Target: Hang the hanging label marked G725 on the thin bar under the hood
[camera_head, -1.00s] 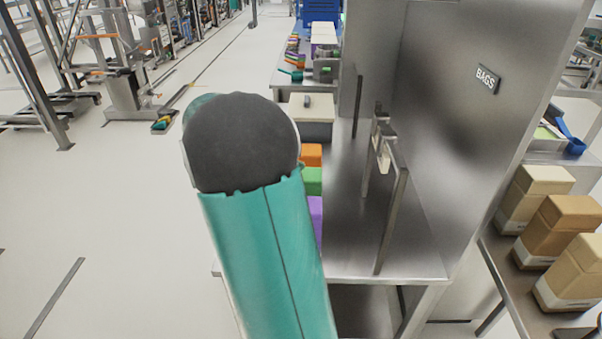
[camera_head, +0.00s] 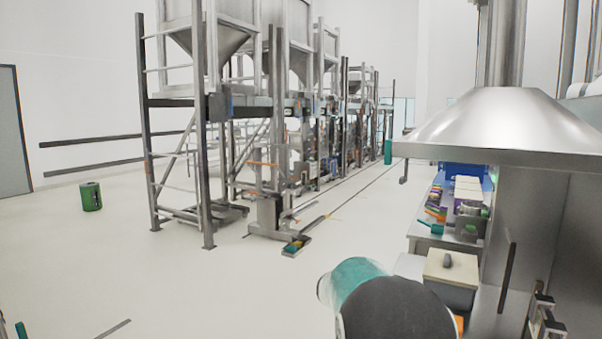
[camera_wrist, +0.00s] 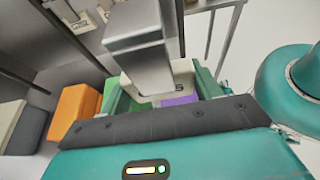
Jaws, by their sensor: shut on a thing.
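In the wrist view my gripper (camera_wrist: 160,88) has its green fingers closed around a hanging label (camera_wrist: 137,40) with a grey metal upper part and a pale lower part. Its marking is not readable. The label is held above the metal bench. In the head view the steel hood (camera_head: 502,120) is at the upper right. Below it, at the lower right edge, small metal hanging pieces (camera_head: 545,318) show, partly cut off by the frame. Similar hanging pieces show at the wrist view's upper left (camera_wrist: 85,22). The thin bar cannot be made out clearly. My gripper is outside the head view.
A lidded box (camera_head: 450,280) and coloured items (camera_head: 437,215) stand on benches under and beyond the hood. A dark upright (camera_head: 507,275) rises from the bench. An orange block (camera_wrist: 75,112) and a purple one (camera_wrist: 180,100) lie near my gripper.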

